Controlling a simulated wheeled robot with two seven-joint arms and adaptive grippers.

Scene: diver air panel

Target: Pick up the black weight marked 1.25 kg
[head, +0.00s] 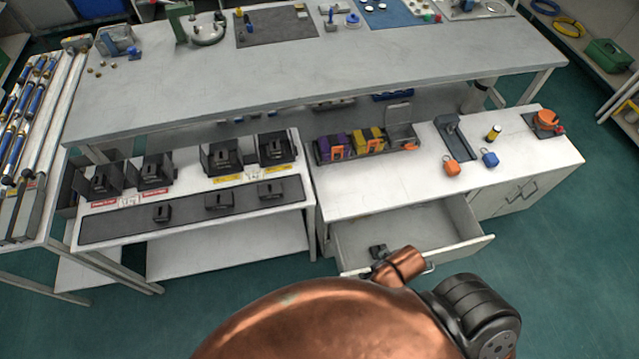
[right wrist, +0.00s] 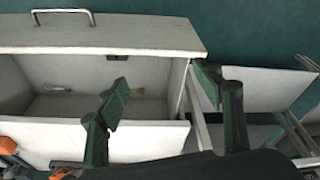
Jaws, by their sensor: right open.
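Several similar black weights are on the white bench at the left in the head view. Three sit apart along a dark mat (head: 120,222): a left weight (head: 161,213), a middle weight (head: 219,201) and a right weight (head: 270,190). Others sit in black open holders behind, such as one weight (head: 100,182). Their markings are too small to read, so I cannot tell which is 1.25 kg. My right gripper (right wrist: 163,80) is open, with nothing between its fingers in the right wrist view. No weight is clear there. My left gripper is not in view.
An open white drawer (head: 462,243) juts from the right cabinet; its front (right wrist: 100,32) shows in the wrist view. Above it stand a parts tray (head: 318,160), an orange padlock (head: 451,167) and a blue padlock (head: 489,158). Red and yellow labels lie before the holders.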

